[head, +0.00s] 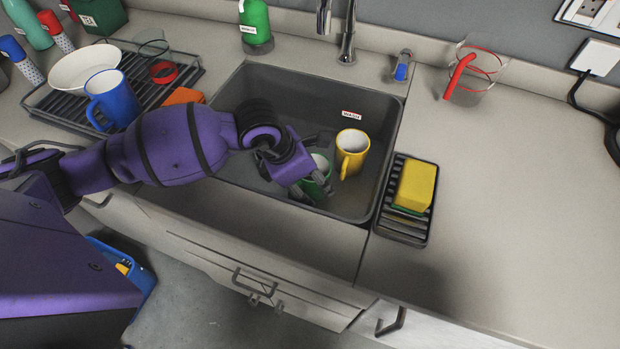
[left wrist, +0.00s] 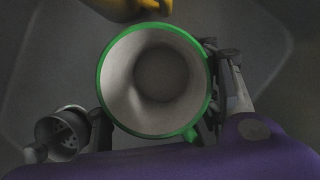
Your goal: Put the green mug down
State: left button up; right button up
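The green mug (head: 318,176) is inside the dark grey sink (head: 240,95), upright or nearly so. In the left wrist view the green mug (left wrist: 155,80) shows from above, with a green rim and an empty white inside. My left gripper (head: 312,182) is in the sink at the mug; its fingers (left wrist: 160,112) lie on both sides of the mug and look closed on it. Whether the mug's base touches the sink floor is hidden. My right gripper is not in view.
A yellow mug (head: 352,150) stands in the sink close to the green mug. A rack with a yellow sponge (head: 415,186) lies right of the sink. A drying rack (head: 65,108) with a blue mug (head: 113,98) is at the left. The right counter is mostly clear.

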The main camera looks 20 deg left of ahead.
pick_arm(q)
jog(key=o, duration=0.4)
jog(key=shift+c, duration=0.2)
jog(key=shift+r, duration=0.25)
jog(key=v, duration=1.2)
jog(key=shift+f, duration=0.1)
